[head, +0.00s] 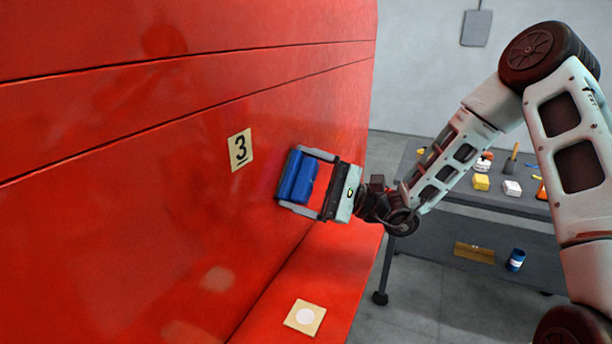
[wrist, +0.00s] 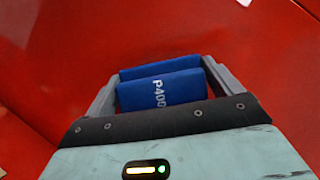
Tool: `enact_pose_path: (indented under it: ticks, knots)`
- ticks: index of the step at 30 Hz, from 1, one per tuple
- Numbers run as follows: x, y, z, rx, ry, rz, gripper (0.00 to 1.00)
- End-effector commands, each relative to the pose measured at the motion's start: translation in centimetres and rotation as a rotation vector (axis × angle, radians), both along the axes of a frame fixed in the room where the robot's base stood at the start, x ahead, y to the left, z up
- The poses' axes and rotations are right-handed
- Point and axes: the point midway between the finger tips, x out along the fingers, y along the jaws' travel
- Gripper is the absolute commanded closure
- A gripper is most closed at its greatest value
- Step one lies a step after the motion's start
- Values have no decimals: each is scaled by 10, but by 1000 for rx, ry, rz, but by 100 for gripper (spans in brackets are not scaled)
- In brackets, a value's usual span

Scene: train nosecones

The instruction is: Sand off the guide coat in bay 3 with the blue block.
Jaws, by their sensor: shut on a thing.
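My gripper (head: 291,178) is shut on the blue block (head: 304,180), with one finger at each end of it. In the wrist view the blue block (wrist: 160,90) shows white "P400" lettering and lies across between the fingers. The block is at the red nosecone panel (head: 120,200), right of the bay 3 label (head: 240,149); I cannot tell whether its face touches the panel.
A cream square with a white disc (head: 305,317) lies on the red lower ledge.

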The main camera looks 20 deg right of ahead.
Motion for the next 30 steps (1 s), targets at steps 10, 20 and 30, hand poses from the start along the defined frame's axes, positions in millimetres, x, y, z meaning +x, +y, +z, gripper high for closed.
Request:
enact_pose_path:
  ticks: [10,20,30]
  knots:
    - [9,-8,1,1,-1,-2,28]
    - [27,-25,1,-1,0,-2,28]
    - [40,-39,1,0,0,-5,28]
